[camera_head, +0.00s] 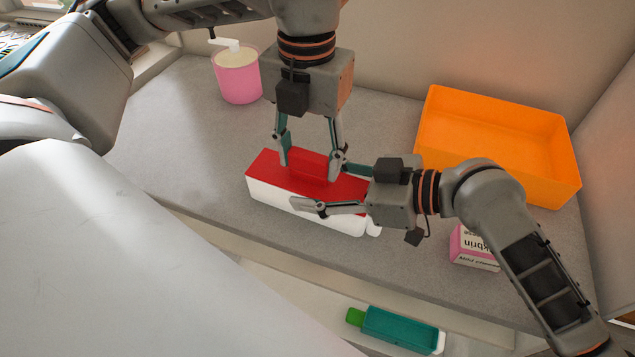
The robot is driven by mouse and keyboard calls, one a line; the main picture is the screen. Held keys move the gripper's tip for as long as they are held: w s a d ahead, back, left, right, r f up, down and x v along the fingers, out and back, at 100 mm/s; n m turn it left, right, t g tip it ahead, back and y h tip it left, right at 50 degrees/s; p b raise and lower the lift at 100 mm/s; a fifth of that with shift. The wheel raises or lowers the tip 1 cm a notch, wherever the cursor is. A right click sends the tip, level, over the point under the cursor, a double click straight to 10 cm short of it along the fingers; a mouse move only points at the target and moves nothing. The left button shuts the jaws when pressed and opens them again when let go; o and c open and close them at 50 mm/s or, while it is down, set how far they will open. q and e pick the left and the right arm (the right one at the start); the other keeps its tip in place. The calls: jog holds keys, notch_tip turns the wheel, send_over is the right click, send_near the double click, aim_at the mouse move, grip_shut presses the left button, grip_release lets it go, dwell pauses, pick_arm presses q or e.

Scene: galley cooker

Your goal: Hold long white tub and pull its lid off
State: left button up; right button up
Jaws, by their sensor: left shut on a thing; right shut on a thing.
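The long white tub (277,197) stands on the grey worktop in the middle of the head view, its long side running from left to lower right. Its red lid (264,166) lies on top, with a raised red grip block in the middle. My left gripper (310,171) points down from above and is shut on the lid's grip block. My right gripper (316,183) comes in from the right and is shut on the tub, one finger along the near side and one at the far side. The tub's right end is partly hidden by my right gripper.
An orange bin (500,126) stands at the back right. A pink container with a white crank (237,76) stands at the back left. A pink-and-white box (474,249) is right of the tub. A teal bottle (398,328) lies below the worktop's front edge. The worktop's left is clear.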

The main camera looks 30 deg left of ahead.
aim_at(318, 157)
pick_arm(q)
jog(key=shift+r, duration=1.35)
jog(key=shift+c, duration=0.3)
pick_arm(e)
jog(key=shift+w+f, duration=0.1)
jog(key=shift+f, duration=0.2)
pick_arm(q)
jog(key=shift+r, duration=0.55)
jog(key=c, duration=0.5)
pick_arm(e)
jog(key=shift+d+f, duration=0.15)
jog(key=shift+f, duration=0.05)
pick_arm(q)
jog(key=shift+o, duration=0.2)
pick_arm(e)
jog(key=o, duration=1.2)
jog(key=shift+o, duration=0.2)
jog(key=shift+r, duration=0.15)
pick_arm(q)
jog(key=shift+f, duration=0.15)
pick_arm(e)
jog(key=shift+r, duration=0.15)
jog(key=shift+r, duration=0.3)
notch_tip(318, 157, up, 9)
jog(key=shift+r, duration=0.1)
